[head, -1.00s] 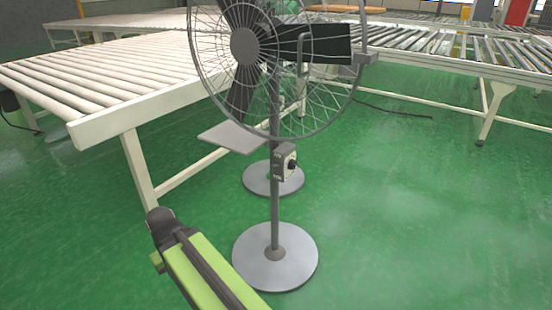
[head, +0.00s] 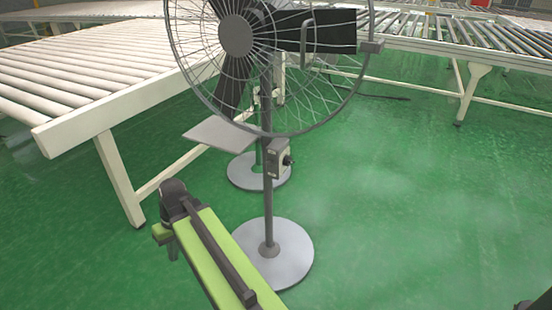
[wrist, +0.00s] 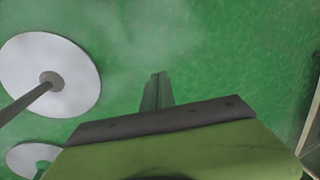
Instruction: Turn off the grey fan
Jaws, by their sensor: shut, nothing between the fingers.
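The grey fan (head: 235,36) stands upright on a pole with a round grey base (head: 285,255), in the middle of the head view. A small control box (head: 276,158) with a dark knob (head: 288,160) on its right side is fixed to the pole below the fan cage. My green arm crosses the lower left of the head view, left of the fan's base. In the wrist view my gripper (wrist: 157,78) is shut and empty over green floor. A round base (wrist: 60,78) with a pole lies to its left there. The knob does not show in the wrist view.
A second round base (head: 242,172) stands behind the fan. A roller conveyor (head: 85,100) with white legs is at the left, and another conveyor (head: 455,48) crosses the back right. A flat grey plate (head: 220,133) sits left of the pole. Floor to the right is clear.

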